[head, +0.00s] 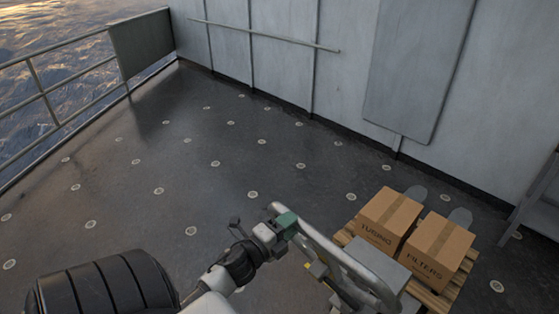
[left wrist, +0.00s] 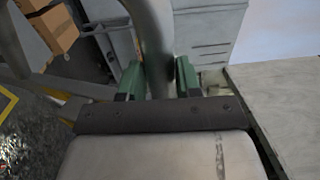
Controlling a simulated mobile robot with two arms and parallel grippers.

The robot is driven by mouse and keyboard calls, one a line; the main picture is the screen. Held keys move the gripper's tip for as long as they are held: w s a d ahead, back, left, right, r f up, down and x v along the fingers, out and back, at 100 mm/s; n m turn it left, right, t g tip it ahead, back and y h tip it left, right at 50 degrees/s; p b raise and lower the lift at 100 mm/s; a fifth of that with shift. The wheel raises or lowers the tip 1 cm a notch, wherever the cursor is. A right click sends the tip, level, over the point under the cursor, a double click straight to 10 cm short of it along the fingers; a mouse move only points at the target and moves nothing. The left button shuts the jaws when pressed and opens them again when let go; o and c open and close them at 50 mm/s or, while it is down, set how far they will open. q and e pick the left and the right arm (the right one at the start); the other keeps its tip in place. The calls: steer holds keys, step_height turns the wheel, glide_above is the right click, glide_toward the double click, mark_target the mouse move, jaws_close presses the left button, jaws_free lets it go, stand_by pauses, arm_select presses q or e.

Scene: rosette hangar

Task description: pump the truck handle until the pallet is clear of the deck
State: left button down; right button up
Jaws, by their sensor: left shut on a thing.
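The truck handle (head: 335,252), a pale grey tubular loop, rises from the grey truck body (head: 376,272) at the lower right of the head view. My left gripper (head: 287,224) is shut on the handle near its upper left end. In the left wrist view the handle (left wrist: 157,45) passes between the green finger pads. The wooden pallet (head: 438,301) carries two cartons, TUBING (head: 389,217) and FILTERS (head: 437,250). Rounded grey fork tips (head: 461,216) show past the cartons. Whether the pallet touches the deck cannot be told. My right gripper is not in view.
The dark deck (head: 200,175), dotted with round pale fittings, is clear to the left and ahead. A railing (head: 60,85) edges it at the left, with water beyond. A grey wall (head: 290,70) with a long rail closes the back. A slanted grey support (head: 530,200) stands at the right.

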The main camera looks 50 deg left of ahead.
arm_select(q)
steer(key=shift+w+r, duration=0.35)
steer(key=shift+w, duration=0.55)
steer(key=w+r, duration=0.2)
steer(key=w, duration=0.5)
steer(key=shift+w+r+g, duration=0.3)
steer(key=shift+w, duration=0.1)
steer(key=shift+w+d, duration=0.1)
steer(key=w+r, duration=0.2)
steer(key=w, duration=0.5)
steer(key=shift+w+g, duration=0.35)
steer(key=shift+g, duration=0.05)
steer(key=w+r, duration=0.1)
steer(key=w, duration=0.7)
steer(key=shift+d+g, duration=0.15)
steer(key=shift+g, duration=0.15)
